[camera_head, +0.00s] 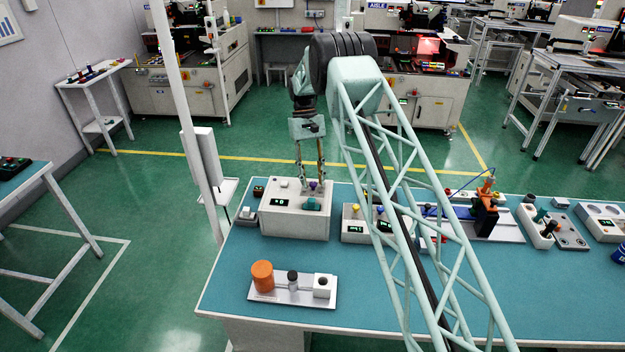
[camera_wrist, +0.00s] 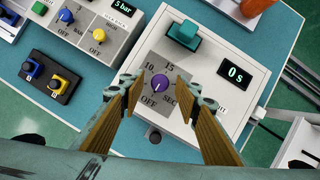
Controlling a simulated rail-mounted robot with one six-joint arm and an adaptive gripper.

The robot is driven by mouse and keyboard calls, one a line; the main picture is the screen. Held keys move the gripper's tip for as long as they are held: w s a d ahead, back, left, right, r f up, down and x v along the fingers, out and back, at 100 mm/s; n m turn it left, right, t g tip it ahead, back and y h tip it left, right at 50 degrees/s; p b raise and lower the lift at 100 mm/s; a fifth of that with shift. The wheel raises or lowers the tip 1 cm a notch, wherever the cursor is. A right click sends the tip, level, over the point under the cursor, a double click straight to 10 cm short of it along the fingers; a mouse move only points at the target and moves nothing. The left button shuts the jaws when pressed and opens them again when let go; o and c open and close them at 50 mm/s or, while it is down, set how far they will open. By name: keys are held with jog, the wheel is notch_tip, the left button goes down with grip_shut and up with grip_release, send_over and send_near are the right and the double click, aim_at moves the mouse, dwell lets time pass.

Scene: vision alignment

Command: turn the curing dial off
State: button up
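The curing dial (camera_wrist: 160,108) is a small purple knob on a grey plate marked OFF, 10, 15 and SEC. Its pointer is too small to read surely. The display (camera_wrist: 235,75) beside it reads 0 s. The dial sits on a pale box (camera_head: 295,224), with a teal button (camera_wrist: 184,35) on the same top. My gripper (camera_wrist: 160,92) is open, with one wooden-looking finger on each side of the dial and gaps between. In the head view my gripper (camera_head: 309,182) points down over the box; the dial is partly hidden there.
Another control box (camera_head: 355,228) with yellow and blue knobs stands to the right. A tray (camera_head: 265,296) with an orange cylinder (camera_head: 262,275) is in front. The teal tabletop (camera_head: 370,292) is partly clear.

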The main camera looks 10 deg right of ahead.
jog(key=shift+r, duration=0.15)
jog(key=v, duration=1.1)
jog(key=shift+w+r, duration=0.15)
jog(key=shift+r, duration=0.2)
dwell(0.4)
